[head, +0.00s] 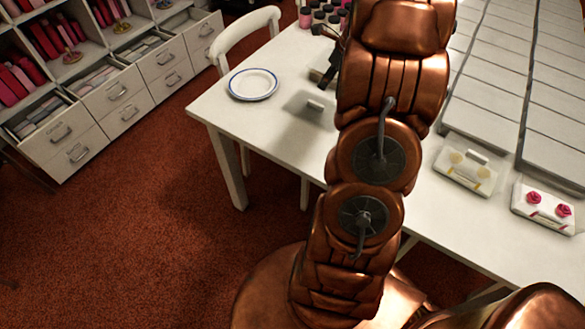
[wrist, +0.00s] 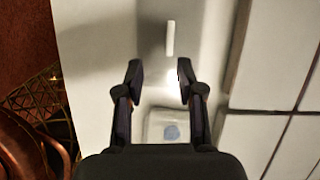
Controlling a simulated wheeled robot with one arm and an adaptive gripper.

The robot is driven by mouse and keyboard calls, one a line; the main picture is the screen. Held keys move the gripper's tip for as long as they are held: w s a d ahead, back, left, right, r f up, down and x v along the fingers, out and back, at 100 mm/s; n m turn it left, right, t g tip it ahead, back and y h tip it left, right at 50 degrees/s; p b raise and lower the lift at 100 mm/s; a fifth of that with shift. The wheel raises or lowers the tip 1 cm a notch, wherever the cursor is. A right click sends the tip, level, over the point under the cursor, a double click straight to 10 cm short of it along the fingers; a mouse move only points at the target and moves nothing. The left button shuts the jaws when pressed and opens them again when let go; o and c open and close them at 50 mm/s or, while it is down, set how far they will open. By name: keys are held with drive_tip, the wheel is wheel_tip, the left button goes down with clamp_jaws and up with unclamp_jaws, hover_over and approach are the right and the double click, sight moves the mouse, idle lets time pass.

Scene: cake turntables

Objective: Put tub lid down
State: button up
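A blue-rimmed white plate (head: 253,84) lies at the table's left end, near a white chair (head: 245,35). Small jars (head: 322,14) stand at the back. Containers with yellow items (head: 468,165) and pink roses (head: 543,207) sit right of my arm. Grey-white panels (head: 490,90) cover the right side.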

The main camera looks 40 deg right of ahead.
drive_tip(key=s+a+r+n+g, duration=0.1)
drive_tip(key=s+a+r+n, duration=0.1)
drive_tip(key=a+n, duration=0.5)
drive_tip(key=s+a+r+n+g, duration=0.1)
drive_tip(key=s+a+r+n, duration=0.15)
drive_tip(key=a, duration=0.75)
drive_tip(key=s+a+r+n+g, duration=0.1)
drive_tip(key=a+r+n, duration=0.1)
drive_tip(key=a+n, duration=0.55)
drive_tip(key=s+a+n+g, duration=0.1)
drive_tip(key=s+a+n, duration=0.5)
drive_tip(key=s, duration=0.4)
drive_tip(key=s+a+n+g+h, duration=0.1)
drive_tip(key=s+a+n+g, duration=0.1)
drive_tip(key=s+a+n, duration=0.4)
drive_tip(key=s+n, duration=0.2)
drive_tip(key=s, duration=0.2)
drive_tip(key=shift+s+a+n, duration=0.25)
drive_tip(key=shift+a+n, duration=0.05)
drive_tip(key=shift+n, duration=0.1)
drive_tip(key=shift+r, duration=0.1)
